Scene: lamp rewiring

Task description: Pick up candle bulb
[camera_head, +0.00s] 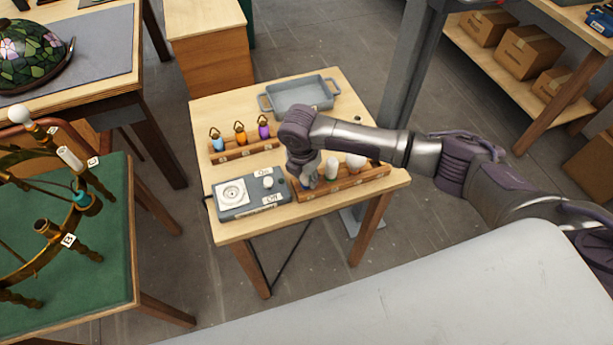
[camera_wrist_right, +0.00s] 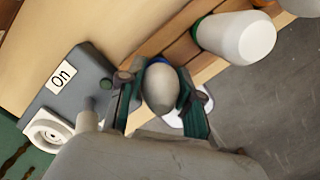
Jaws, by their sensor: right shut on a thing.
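My right gripper (camera_head: 306,180) points down at the left end of a wooden bulb rack (camera_head: 350,184) on the small table. In the right wrist view, my right gripper (camera_wrist_right: 158,97) is shut on a pale, egg-shaped bulb with a blue base, the candle bulb (camera_wrist_right: 160,84). In the head view my gripper mostly hides this bulb. I cannot tell whether its base is clear of the rack. A white bulb with a green base (camera_wrist_right: 238,38) stands beside it; it also shows in the head view (camera_head: 332,167). My left gripper is not in view.
A grey On/Off box (camera_head: 258,199) with a round socket stands close left of the rack. Behind are a rack with three coloured items (camera_head: 247,150) and a grey tray (camera_head: 302,93). A round white bulb (camera_head: 356,160) stands at right. A brass lamp frame (camera_head: 62,232) is at left.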

